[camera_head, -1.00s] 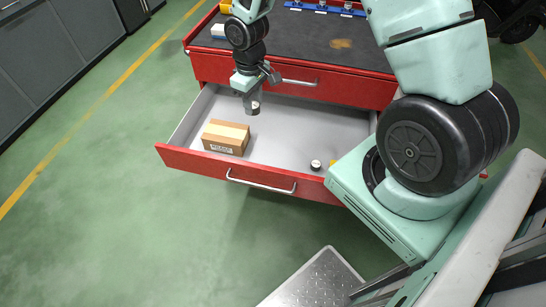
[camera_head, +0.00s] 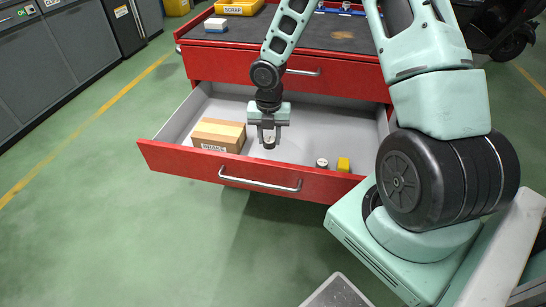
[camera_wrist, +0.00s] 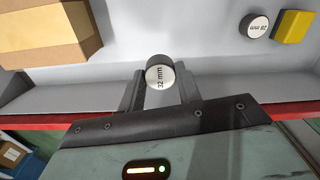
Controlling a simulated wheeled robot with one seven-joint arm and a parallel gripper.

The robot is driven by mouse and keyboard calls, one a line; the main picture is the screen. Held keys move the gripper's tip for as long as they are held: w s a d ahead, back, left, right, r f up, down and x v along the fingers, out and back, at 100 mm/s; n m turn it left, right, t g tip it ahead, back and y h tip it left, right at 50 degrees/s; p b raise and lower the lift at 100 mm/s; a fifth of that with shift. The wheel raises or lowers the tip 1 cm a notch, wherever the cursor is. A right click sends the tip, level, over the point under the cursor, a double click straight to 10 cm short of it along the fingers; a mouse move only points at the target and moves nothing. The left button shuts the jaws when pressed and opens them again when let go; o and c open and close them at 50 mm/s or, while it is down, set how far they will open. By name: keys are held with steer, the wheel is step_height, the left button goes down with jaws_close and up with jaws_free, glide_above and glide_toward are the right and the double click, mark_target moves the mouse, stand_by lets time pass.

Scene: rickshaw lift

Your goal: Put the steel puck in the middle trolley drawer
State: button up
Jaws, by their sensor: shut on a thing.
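The steel puck (camera_wrist: 160,74), a short grey cylinder with a pale top marked "32 mm", is between my gripper's fingertips (camera_wrist: 160,88) in the wrist view. In the head view my gripper (camera_head: 268,138) points down inside the open drawer (camera_head: 230,172), and the puck shows at its tips (camera_head: 269,143). My gripper is shut on the puck. The drawer is red with a grey floor and is pulled out below a shut red drawer (camera_head: 240,70). Whether the puck touches the drawer floor I cannot tell.
In the drawer, a cardboard box (camera_head: 218,135) lies left of my gripper. A second puck (camera_head: 321,164), marked "28 mm" in the wrist view (camera_wrist: 257,27), and a yellow block (camera_head: 343,165) lie to the right. Drawer floor between them is clear.

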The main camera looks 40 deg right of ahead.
step_height(320, 180, down, 9)
steer(key=shift+r+b, duration=0.15)
steer(key=shift+b, duration=0.85)
steer(key=o, duration=1.2)
